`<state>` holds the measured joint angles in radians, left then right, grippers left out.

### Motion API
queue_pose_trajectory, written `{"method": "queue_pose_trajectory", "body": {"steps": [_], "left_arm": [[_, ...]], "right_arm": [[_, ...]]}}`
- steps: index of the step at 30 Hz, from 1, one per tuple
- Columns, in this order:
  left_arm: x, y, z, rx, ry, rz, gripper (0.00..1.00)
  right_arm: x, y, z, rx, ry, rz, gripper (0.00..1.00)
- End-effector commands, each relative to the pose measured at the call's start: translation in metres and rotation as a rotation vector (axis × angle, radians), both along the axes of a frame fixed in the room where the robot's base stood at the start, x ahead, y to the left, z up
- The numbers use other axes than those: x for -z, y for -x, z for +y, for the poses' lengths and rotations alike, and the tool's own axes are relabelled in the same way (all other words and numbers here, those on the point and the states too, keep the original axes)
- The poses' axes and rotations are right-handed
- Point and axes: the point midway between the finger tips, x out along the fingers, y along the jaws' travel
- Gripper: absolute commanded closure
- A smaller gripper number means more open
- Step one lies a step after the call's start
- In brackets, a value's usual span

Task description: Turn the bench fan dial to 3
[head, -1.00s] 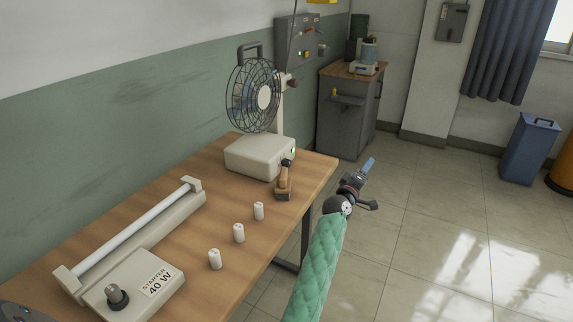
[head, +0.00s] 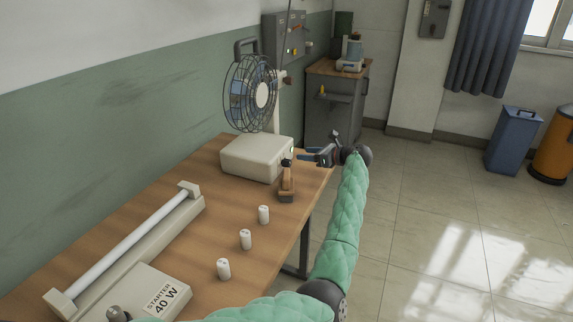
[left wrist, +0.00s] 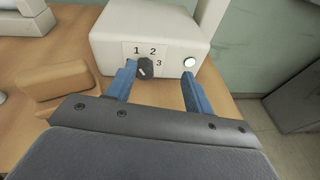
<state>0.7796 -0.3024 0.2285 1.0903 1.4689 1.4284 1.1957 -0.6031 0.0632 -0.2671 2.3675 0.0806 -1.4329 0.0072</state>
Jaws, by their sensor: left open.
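The bench fan (head: 252,95) stands on a pale base box (head: 255,157) at the far end of the wooden bench. My left gripper (head: 312,156) is open in front of the base. In the left wrist view its blue fingers (left wrist: 157,82) are spread, with the dial showing between them, nearer the left finger. I cannot tell whether they touch it. My right gripper is not in view.
A brown wooden-looking tool (head: 287,182) stands near the base and shows as a block (left wrist: 68,77) in the left wrist view. A round light button (left wrist: 189,63) sits right of the dial.

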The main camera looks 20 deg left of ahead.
Motion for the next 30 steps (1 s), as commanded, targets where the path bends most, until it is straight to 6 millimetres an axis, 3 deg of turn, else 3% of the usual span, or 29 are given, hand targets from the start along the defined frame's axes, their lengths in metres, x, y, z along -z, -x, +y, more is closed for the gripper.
{"method": "queue_pose_trajectory", "body": {"steps": [6, 10, 24, 30], "left_arm": [[0.016, 0.010, -0.019, -0.133, 0.139, -0.003, 0.48], [0.019, 0.012, -0.018, -0.154, 0.159, -0.002, 0.48], [0.041, 0.011, 0.038, -0.153, 0.157, -0.001, 0.48], [0.047, 0.011, 0.049, -0.151, 0.156, -0.001, 0.48]], "right_arm": [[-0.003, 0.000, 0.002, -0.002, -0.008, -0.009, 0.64], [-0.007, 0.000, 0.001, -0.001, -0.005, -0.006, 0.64], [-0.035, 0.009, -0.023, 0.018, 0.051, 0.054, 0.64], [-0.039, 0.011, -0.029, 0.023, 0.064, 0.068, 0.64]]}}
